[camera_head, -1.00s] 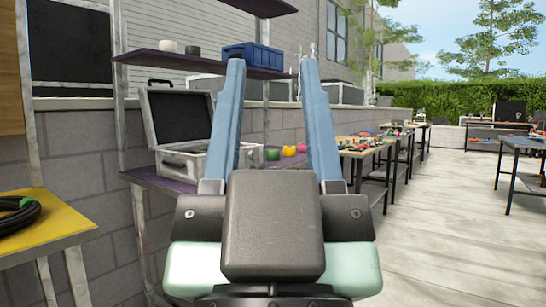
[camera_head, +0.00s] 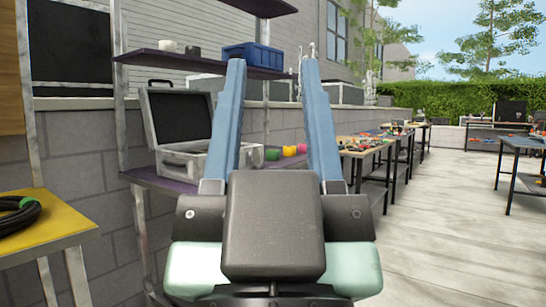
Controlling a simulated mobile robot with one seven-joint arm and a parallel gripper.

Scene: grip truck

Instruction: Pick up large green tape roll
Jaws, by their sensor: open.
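Several small colored rolls sit on the lower purple shelf, seen between my gripper's fingers. The green tape roll (camera_head: 272,154) is at the left of them, beside a yellow roll (camera_head: 289,151) and a pink one (camera_head: 301,148). From here I cannot tell its size well. My gripper (camera_head: 268,72) is open and empty, with its two long blue fingers pointing forward and up. The rolls are beyond the fingers, apart from them, showing in the gap.
An open silver case (camera_head: 182,165) stands on the lower shelf (camera_head: 160,183). The upper shelf (camera_head: 205,66) holds a blue crate (camera_head: 252,56) and white and black rolls. A yellow table (camera_head: 50,232) with a coiled black cable (camera_head: 20,214) is at left. Paved floor (camera_head: 450,235) is clear at right.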

